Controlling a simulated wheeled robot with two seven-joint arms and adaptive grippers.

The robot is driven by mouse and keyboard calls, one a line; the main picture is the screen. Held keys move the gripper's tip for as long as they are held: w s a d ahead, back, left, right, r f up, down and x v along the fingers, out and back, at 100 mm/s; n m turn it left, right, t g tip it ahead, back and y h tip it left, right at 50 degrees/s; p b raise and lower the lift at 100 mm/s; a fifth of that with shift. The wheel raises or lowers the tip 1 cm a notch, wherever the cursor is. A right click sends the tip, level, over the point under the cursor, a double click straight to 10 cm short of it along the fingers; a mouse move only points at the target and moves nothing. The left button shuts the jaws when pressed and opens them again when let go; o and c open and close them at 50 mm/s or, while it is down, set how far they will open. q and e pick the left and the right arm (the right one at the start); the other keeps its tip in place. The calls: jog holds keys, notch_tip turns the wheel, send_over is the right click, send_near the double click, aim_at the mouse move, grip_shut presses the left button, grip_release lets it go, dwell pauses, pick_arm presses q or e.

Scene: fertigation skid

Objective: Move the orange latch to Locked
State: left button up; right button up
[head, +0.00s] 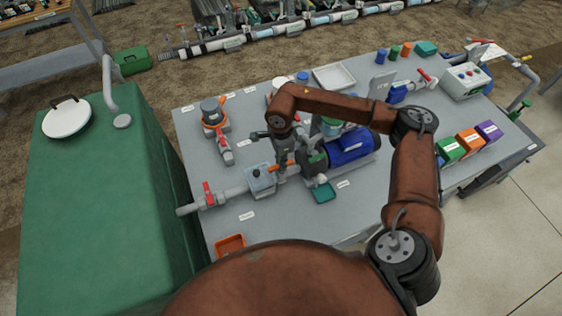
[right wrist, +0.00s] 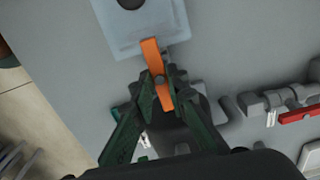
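The orange latch (head: 281,165) is a narrow lever beside a pale blue-grey box (head: 259,179) on the grey skid table. The latch's label is not readable. My left gripper is out of view.
A blue pump (head: 351,146) stands right of the latch. A grey pipe with a red-handled valve (head: 208,194) lies left of it. A teal tray (head: 324,192) and an orange tray (head: 231,245) are in front. A green tank (head: 90,200) stands left of the table.

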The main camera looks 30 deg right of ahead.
jog(key=o, duration=0.4)
notch_tip(320, 180, up, 12)
jog(key=shift+r, duration=0.1)
dwell(0.5)
dwell(0.4)
